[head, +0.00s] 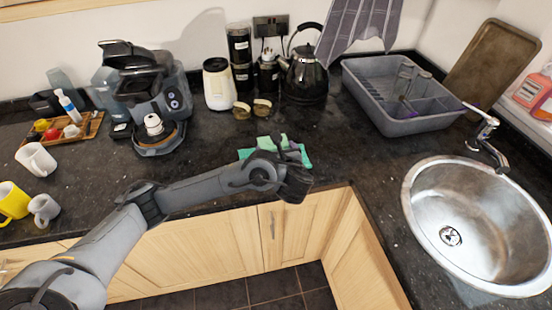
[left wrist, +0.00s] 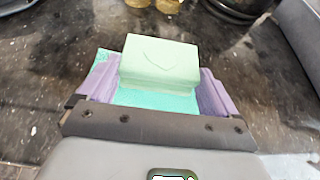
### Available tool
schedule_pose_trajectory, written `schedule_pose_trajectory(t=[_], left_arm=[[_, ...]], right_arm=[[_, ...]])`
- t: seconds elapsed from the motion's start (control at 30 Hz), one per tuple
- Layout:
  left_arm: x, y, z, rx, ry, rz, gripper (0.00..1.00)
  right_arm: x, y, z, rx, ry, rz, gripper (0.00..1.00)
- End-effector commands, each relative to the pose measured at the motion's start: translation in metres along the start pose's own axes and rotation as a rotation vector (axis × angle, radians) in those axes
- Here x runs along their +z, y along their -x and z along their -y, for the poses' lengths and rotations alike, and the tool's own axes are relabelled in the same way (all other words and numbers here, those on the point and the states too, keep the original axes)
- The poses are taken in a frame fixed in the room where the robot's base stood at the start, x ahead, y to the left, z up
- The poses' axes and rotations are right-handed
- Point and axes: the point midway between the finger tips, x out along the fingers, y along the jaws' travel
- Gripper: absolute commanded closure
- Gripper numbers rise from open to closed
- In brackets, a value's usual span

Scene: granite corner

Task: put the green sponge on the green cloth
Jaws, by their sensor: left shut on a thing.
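The pale green sponge (head: 266,143) is between the fingers of my left gripper (head: 283,150), over the teal-green cloth (head: 245,154) on the dark counter. In the left wrist view the sponge (left wrist: 160,62) sits between the two purple-grey fingers of the gripper (left wrist: 159,84), which is shut on it. The cloth (left wrist: 104,61) shows below and to the left of the sponge. I cannot tell whether the sponge touches the cloth. My wrist hides part of the cloth in the head view. My right gripper is not in view.
Two small brownish-gold items (head: 252,108) stand behind the cloth. A black kettle (head: 304,75) and a cream canister (head: 218,84) are further back. A grey dish rack (head: 400,118) and a round steel sink (head: 480,215) are to the right. A coffee machine (head: 147,92) is to the left.

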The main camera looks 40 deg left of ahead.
Motion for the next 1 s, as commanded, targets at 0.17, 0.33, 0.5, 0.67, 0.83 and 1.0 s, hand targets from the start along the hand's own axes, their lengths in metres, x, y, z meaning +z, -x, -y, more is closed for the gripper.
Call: schedule_pose_trajectory(t=[0.17, 0.33, 0.5, 0.67, 0.83, 1.0], left_arm=[[-0.022, -0.009, 0.0, 0.0, -0.003, 0.001, 0.36], [-0.033, -0.014, 0.0, 0.001, -0.001, 0.0, 0.36], [-0.033, -0.014, 0.0, 0.0, 0.0, 0.0, 0.36], [-0.035, -0.014, 0.0, 0.0, -0.001, 0.0, 0.36], [-0.04, -0.016, 0.0, 0.001, -0.001, 0.0, 0.36], [-0.045, -0.019, 0.0, 0.001, -0.003, -0.001, 0.36]], right_arm=[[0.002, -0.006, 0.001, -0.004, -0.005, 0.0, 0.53], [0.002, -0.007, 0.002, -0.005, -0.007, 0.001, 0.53], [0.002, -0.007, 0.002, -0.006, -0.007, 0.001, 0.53], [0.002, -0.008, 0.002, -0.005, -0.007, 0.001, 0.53], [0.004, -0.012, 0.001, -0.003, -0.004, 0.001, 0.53], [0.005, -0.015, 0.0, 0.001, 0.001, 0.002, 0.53]])
